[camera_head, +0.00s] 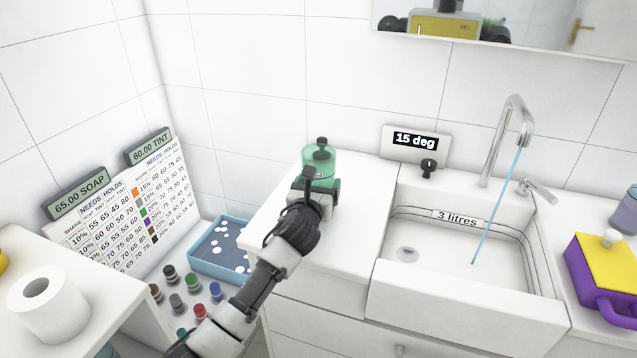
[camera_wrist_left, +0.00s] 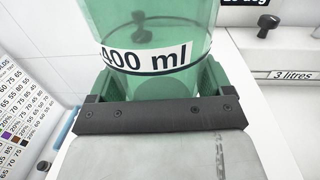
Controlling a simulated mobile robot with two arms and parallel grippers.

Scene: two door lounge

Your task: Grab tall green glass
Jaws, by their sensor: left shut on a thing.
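The tall green glass (camera_head: 318,160) stands on the white counter left of the sink in the head view. It is see-through, with a "400 ml" band that reads clearly in the left wrist view, where the glass (camera_wrist_left: 150,22) fills the upper middle. My left gripper (camera_head: 318,188) reaches it from the front and is shut on it, with green-looking fingers on both sides of the glass (camera_wrist_left: 150,80). A dark knob-like shape shows at or behind the glass's top. The glass's base is mostly hidden by the gripper. My right gripper is not in view.
The sink (camera_head: 430,255) with a running tap (camera_head: 512,120) is to the right. A purple and yellow container (camera_head: 605,265) stands beyond it. A blue tray (camera_head: 205,262), several small bottles and a paper roll (camera_head: 48,305) are at the left. A "15 deg" sign (camera_head: 416,142) stands behind.

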